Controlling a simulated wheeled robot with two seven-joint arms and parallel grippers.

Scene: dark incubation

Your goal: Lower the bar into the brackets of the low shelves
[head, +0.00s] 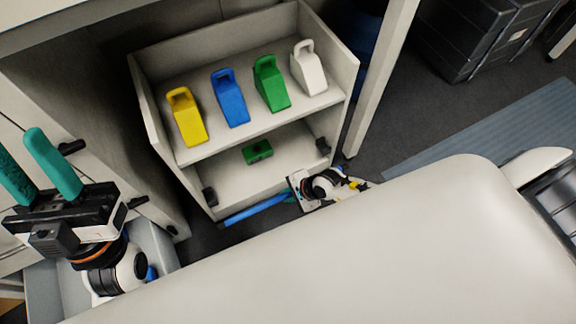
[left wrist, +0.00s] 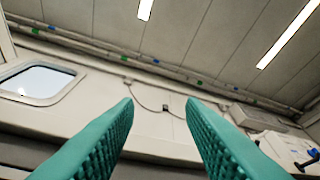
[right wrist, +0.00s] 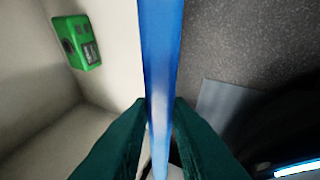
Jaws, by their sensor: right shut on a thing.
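The blue bar (head: 255,211) is low in front of the white low shelves (head: 152,118), slanting up to the right. My right gripper (head: 294,190) is shut on it near its right part; in the right wrist view the bar (right wrist: 161,50) runs between the teal fingers (right wrist: 160,108). Two dark brackets sit on the front of the shelves, a left one (head: 210,196) and a right one (head: 323,145). The bar looks below and apart from both. My left gripper (head: 20,143) is raised at the left, open and empty; its fingers also show apart in the left wrist view (left wrist: 160,104).
Yellow (head: 187,121), blue (head: 231,101), green (head: 272,88) and white (head: 309,72) holders stand on the upper shelf. A small green box (head: 257,152) lies on the lower shelf. A table leg (head: 380,75) stands right of the shelves. Dark cases (head: 470,35) are at the back right.

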